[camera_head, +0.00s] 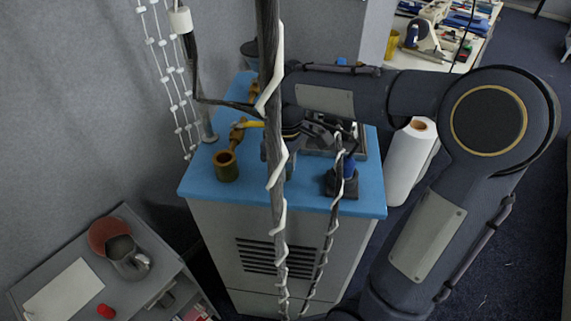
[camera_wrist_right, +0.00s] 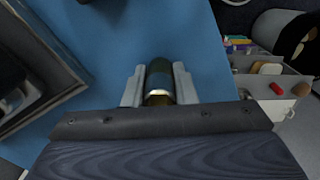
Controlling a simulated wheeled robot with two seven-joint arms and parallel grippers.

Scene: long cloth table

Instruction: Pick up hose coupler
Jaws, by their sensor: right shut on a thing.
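The hose coupler appears to be the dark teal cylinder (camera_wrist_right: 159,74) with a pale metal band and a brass-coloured end in the right wrist view. My right gripper (camera_wrist_right: 158,84) is shut on it, one finger on each side. In the head view my right gripper (camera_head: 268,152) is over the blue cabinet top (camera_head: 208,178), partly behind hanging cables. The coupler cannot be made out clearly there. Whether it touches the blue top is hard to tell. My left gripper is not in view.
A dark holder with a blue item (camera_head: 345,180) stands at the right. Wrapped cables (camera_head: 275,200) hang in front. A white roll (camera_head: 408,165) is beside the cabinet.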

